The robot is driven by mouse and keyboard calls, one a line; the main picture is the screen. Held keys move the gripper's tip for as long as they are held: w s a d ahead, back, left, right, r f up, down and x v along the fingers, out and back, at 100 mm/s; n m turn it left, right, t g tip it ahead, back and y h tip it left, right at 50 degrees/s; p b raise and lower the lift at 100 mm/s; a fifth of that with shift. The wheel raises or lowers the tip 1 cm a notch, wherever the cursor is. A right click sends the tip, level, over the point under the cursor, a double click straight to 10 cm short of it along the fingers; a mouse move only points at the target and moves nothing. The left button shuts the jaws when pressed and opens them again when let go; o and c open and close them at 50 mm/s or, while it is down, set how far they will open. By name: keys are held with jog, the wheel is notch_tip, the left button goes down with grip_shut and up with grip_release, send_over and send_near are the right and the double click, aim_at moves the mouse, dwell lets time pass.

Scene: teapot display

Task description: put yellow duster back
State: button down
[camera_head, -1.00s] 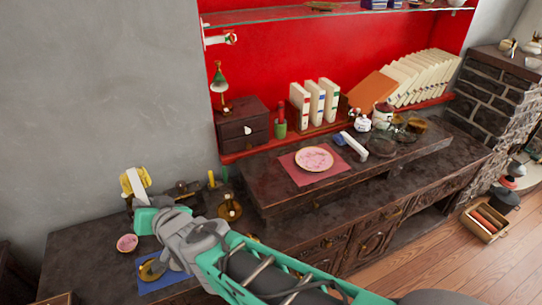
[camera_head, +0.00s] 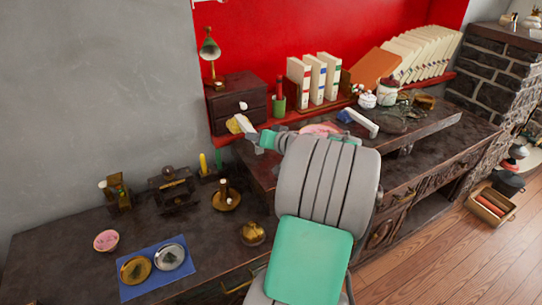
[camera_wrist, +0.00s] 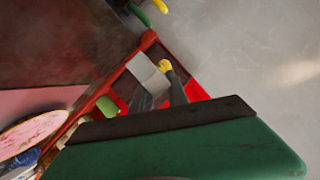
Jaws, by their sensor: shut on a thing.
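The yellow duster (camera_head: 235,125) has a white handle part and a yellow end. My gripper (camera_head: 257,135) is shut on its white part and holds it in the air in front of the small dark drawer box. In the wrist view the duster's yellow end (camera_wrist: 166,65) shows just beyond the white block, and my gripper (camera_wrist: 160,88) has its grey fingers at that block. Much of the yellow part is hidden there. The head view does not settle whether the duster touches the box or the ledge.
The drawer box (camera_head: 238,108) stands on the red shelf beside a green cup (camera_head: 279,103). A brass candle holder (camera_head: 226,198), a yellow candle (camera_head: 203,163) and a brass pot (camera_head: 252,233) stand on the lower counter. A blue mat (camera_head: 130,291) holds two round dishes.

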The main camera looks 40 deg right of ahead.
jog(key=shift+s+d+f+b, duration=0.45)
jog(key=shift+d+f+b, duration=0.25)
jog(key=shift+f, duration=0.65)
jog(key=shift+s+d+f+b, duration=0.5)
jog(key=shift+f+b, duration=0.3)
jog(key=shift+f, duration=0.6)
jog(key=shift+s+d+f+b, duration=0.4)
jog(key=shift+d+f+b, duration=0.3)
jog(key=shift+f, duration=0.65)
jog(key=shift+f+b, duration=0.45)
jog(key=shift+f, duration=0.05)
jog(key=c, duration=1.2)
grip_release()
jog(key=v, duration=0.7)
jog(key=shift+s+r, duration=0.15)
jog(key=shift+s, duration=0.25)
